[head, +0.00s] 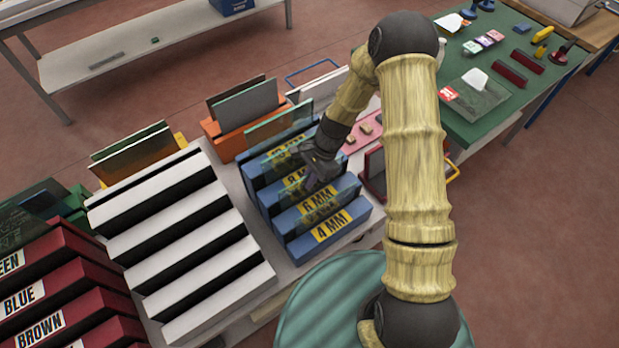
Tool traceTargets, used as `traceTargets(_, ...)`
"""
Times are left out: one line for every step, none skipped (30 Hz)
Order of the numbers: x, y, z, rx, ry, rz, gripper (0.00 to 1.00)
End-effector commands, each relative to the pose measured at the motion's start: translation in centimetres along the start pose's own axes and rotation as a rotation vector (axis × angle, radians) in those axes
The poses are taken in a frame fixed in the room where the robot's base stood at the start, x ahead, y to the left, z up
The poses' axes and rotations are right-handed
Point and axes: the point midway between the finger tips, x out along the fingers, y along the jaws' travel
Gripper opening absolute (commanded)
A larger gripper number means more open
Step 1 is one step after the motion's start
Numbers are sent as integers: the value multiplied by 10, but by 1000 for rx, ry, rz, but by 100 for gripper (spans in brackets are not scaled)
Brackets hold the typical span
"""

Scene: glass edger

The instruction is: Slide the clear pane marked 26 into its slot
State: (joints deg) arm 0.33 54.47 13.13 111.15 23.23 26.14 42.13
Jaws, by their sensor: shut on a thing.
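My gripper (318,168) is over the blue rack (344,236), near its right side, with its fingers pointing down and left. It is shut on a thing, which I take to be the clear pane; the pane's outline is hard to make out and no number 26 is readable. The blue rack has stepped slots with yellow labels; 6 MM and 4 MM read clearly, and the ones behind are partly hidden by my gripper or too dim. A greenish clear sheet (275,124) stands upright at the rack's back. I cannot tell whether the held pane touches a slot.
Left of the blue rack stands a white slotted rack (205,240), then a dark red rack (62,270) labelled BLUE and BROWN. An orange holder (226,146) with upright panes is behind. A green table (467,128) with small items is at the right. Open floor lies right.

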Motion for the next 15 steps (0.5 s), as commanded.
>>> traceTargets(0, 0, 0, 0, 0, -1, 0)
traceTargets(1, 0, 0, 0, 0, -1, 0)
traceTargets(1, 0, 0, 0, 0, -1, 0)
traceTargets(1, 0, -1, 0, 0, -1, 0)
traceTargets(2, 0, -1, 0, 0, -1, 0)
traceTargets(2, 0, -1, 0, 0, -1, 0)
traceTargets(2, 0, -1, 0, 0, -1, 0)
traceTargets(2, 0, -1, 0, 0, -1, 9)
traceTargets(2, 0, -1, -1, 0, -1, 17)
traceTargets(2, 0, -1, 0, 0, -1, 23)
traceTargets(2, 0, -1, 0, 0, -1, 29)
traceTargets(2, 0, -1, 0, 0, -1, 31)
traceTargets(2, 0, -1, 0, 0, -1, 31)
traceTargets(2, 0, -1, 0, 0, -1, 31)
traceTargets(2, 0, -1, 0, 0, -1, 31)
